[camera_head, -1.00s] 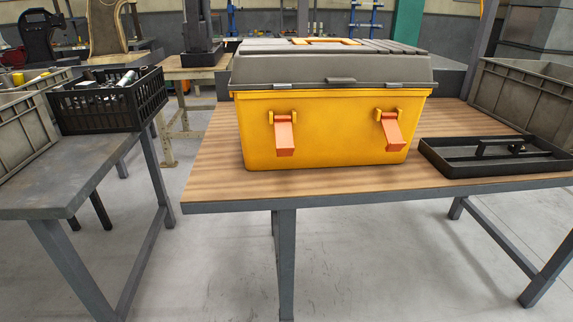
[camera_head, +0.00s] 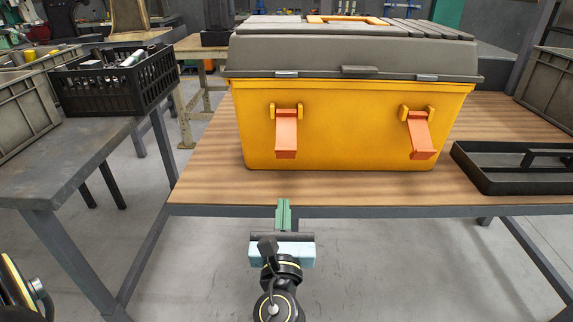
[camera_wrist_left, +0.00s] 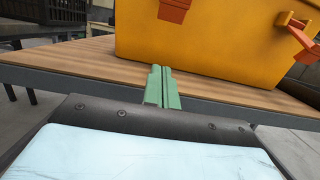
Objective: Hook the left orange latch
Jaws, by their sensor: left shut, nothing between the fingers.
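A yellow toolbox (camera_head: 350,125) with a grey lid (camera_head: 350,57) stands on the wooden table. The lid is down. The left orange latch (camera_head: 286,134) hangs down and tilts out from the box front, apart from the metal catch (camera_head: 287,74) on the lid edge. The right orange latch (camera_head: 419,136) hangs the same way. My left gripper (camera_head: 284,204) is shut and empty at the table's front edge, below the left latch and apart from it. In the left wrist view its green fingers (camera_wrist_left: 162,72) are together, with the left latch (camera_wrist_left: 173,9) above, partly cut off. My right gripper is not in view.
A black tray (camera_head: 490,185) lies on the table right of the toolbox. The wooden table top (camera_head: 215,185) is bare in front of the box. A side table (camera_head: 70,165) at left holds a black crate (camera_head: 105,95). Grey bins stand at both sides.

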